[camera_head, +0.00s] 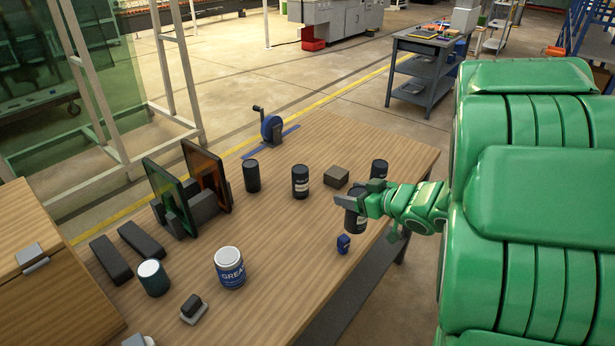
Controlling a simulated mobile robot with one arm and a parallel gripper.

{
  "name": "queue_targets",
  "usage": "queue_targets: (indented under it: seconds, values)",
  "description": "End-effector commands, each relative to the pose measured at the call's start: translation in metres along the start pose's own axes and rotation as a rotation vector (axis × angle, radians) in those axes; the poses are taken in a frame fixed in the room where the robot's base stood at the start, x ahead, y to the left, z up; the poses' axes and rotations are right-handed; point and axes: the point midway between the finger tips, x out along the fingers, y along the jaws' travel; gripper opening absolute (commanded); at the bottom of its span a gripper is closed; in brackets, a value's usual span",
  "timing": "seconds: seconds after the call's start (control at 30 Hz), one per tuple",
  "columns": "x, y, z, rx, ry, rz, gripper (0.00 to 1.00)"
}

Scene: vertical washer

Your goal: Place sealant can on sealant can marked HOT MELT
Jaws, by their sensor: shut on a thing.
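My gripper (358,203) is at the right part of the wooden table, shut on a dark can (355,221). The can is upright, with a pale label, partly hidden by the fingers; I cannot tell if it touches the table. Another dark can with a pale label (300,183) stands upright to the left of it. A dark can (379,169) stands just behind my gripper, partly hidden. Another dark can (252,176) stands further left. The lettering on these dark cans is too small to read, so I cannot tell which is marked HOT MELT.
The table's middle is clear.

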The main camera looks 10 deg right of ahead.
Motion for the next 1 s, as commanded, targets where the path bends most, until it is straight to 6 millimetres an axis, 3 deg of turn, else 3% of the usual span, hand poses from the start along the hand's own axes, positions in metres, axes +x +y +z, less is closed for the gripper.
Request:
queue_targets:
  seconds: [0.27, 0.6, 0.77, 1.0]
  values:
    - [0.021, 0.010, -0.017, -0.017, -0.007, -0.030, 0.19]
    - [0.088, 0.021, -0.076, -0.064, -0.016, -0.114, 0.19]
    - [0.123, 0.015, -0.107, -0.083, -0.016, -0.161, 0.19]
    - [0.176, -0.010, -0.157, -0.112, -0.013, -0.233, 0.19]
